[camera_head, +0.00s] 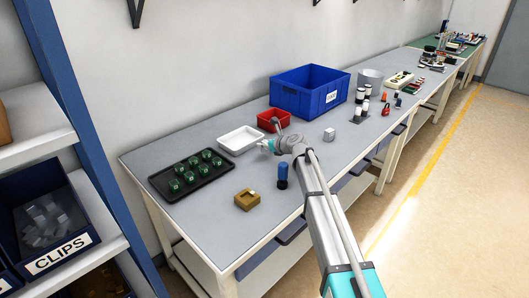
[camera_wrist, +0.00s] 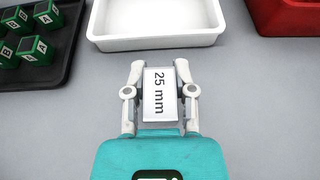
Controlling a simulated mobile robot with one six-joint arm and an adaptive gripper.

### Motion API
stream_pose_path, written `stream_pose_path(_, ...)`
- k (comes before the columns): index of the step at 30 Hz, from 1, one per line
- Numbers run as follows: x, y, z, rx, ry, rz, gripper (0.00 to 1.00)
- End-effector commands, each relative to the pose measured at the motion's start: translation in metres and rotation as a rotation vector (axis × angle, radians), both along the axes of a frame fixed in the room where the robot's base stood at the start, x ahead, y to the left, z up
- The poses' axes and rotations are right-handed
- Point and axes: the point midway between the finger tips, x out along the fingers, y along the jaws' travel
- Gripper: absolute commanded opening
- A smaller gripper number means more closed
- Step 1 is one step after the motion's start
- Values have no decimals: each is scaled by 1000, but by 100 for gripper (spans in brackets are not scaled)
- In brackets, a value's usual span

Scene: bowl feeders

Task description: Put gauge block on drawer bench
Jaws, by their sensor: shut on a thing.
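The gauge block (camera_wrist: 161,95) is a pale block marked "25 mm" in the wrist view. My gripper (camera_wrist: 162,78) is shut on it, with one finger on each long side. In the head view my gripper (camera_head: 265,145) is over the grey bench, just right of the white tray; the block cannot be made out there. The long grey bench (camera_head: 222,205) has blue drawer-like parts (camera_head: 290,231) under its top. I cannot tell whether the block touches the bench top.
A white tray (camera_head: 258,131) and red bin (camera_head: 262,121) stand close by. A black tray (camera_head: 165,187) holds several green cubes. A brown block (camera_head: 246,200), blue-topped cylinder (camera_head: 282,170), silver cube (camera_head: 329,134) and blue crate (camera_head: 298,103) also stand on the bench.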

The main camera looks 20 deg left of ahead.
Motion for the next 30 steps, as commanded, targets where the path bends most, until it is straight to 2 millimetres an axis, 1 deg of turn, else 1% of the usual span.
stream_pose_path(1,0,0,-9,0,0,0,0)
stream_pose_path(6,-1,0,-20,0,1,0,0)
stream_pose_path(10,-1,0,-23,0,1,0,0)
stream_pose_path(20,-1,0,-22,0,1,0,0)
stream_pose_path(24,-1,0,-26,0,1,0,0)
stream_pose_path(25,0,0,-25,0,0,0,39)
stream_pose_path(27,0,0,-24,0,0,0,52)
stream_pose_path(30,0,0,-24,0,0,0,68)
